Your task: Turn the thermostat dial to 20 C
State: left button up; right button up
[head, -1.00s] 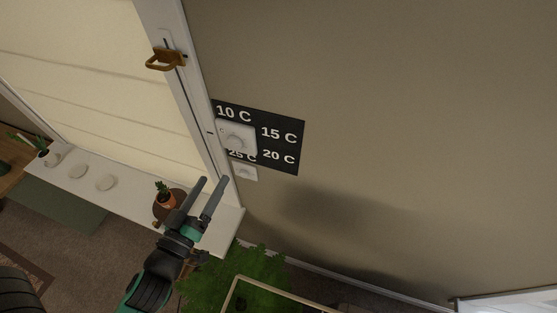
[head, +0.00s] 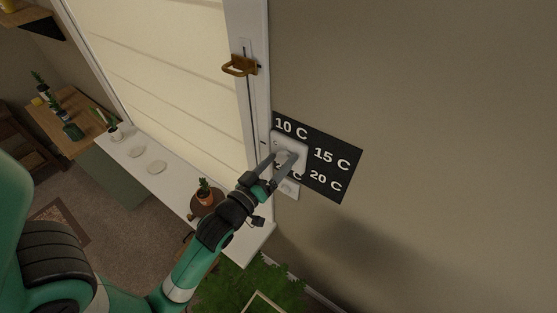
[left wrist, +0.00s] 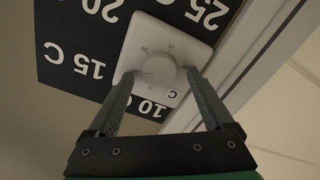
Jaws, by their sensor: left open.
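The white thermostat (head: 301,146) is on the wall over a black panel (head: 340,177) with white labels 10 C, 15 C, 20 C and a partly hidden one. In the left wrist view the round white dial (left wrist: 155,72) sits on the square thermostat plate (left wrist: 180,42), and the panel appears upside down. My left gripper (head: 282,159) is open at the dial; in the left wrist view its two fingers (left wrist: 160,84) stand on either side of the dial. I cannot tell whether they touch it. A thin mark on the dial is too small to read surely. My right gripper is not in view.
A second white plate (head: 290,188) is on the wall just below the thermostat. A window frame with a brown handle (head: 239,66) stands close at the left. A white sill (head: 176,185) holds a potted plant (head: 204,192). The wall to the right is bare.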

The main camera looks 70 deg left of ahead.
pick_arm(q)
jog(key=c, duration=1.3)
jog(key=shift+c, duration=0.2)
jog(key=shift+m, duration=0.3)
jog(key=shift+r+m+p, duration=0.1)
jog(key=shift+m+p, duration=0.45)
jog(key=shift+m, duration=0.35)
jog(key=m+p, duration=0.2)
jog(key=m, duration=0.2)
jog(key=shift+w, duration=0.1)
jog(key=m+p, duration=0.2)
jog(key=m, duration=0.3)
jog(key=shift+d, duration=0.15)
jog(key=shift+m, duration=0.3)
